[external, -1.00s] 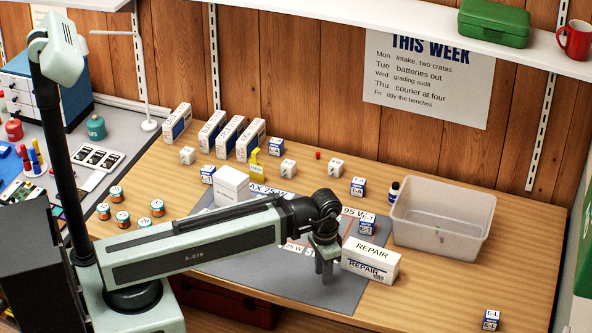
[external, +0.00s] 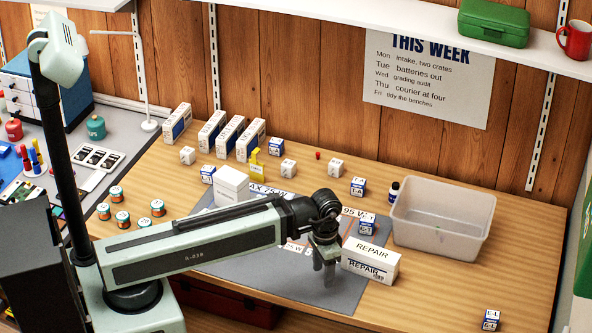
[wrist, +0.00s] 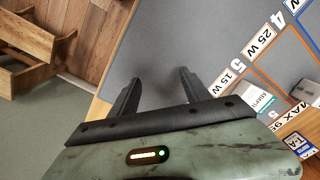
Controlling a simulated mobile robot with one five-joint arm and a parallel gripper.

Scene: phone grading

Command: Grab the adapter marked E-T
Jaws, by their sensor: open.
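Several small white-and-blue adapter cubes stand on the wooden bench, but I cannot tell for sure which one is marked E-T. One cube (external: 367,224) stands behind the REPAIR box, one (external: 358,186) farther back, one (external: 491,319) at the front right, and others (external: 208,173) (external: 276,146) at the back left. In the wrist view, a cube (wrist: 299,144) lies at the lower right, its label seeming to read T-A. My gripper (external: 328,272) is open and empty above the grey mat, left of the REPAIR box. Its fingers (wrist: 158,90) show bare mat between them.
The white REPAIR box (external: 370,262) stands close to the right of my gripper. A translucent bin (external: 440,240) is behind it at the right. A white box (external: 232,186) stands on the back left of the grey mat (external: 345,292). The bench's front right is mostly clear.

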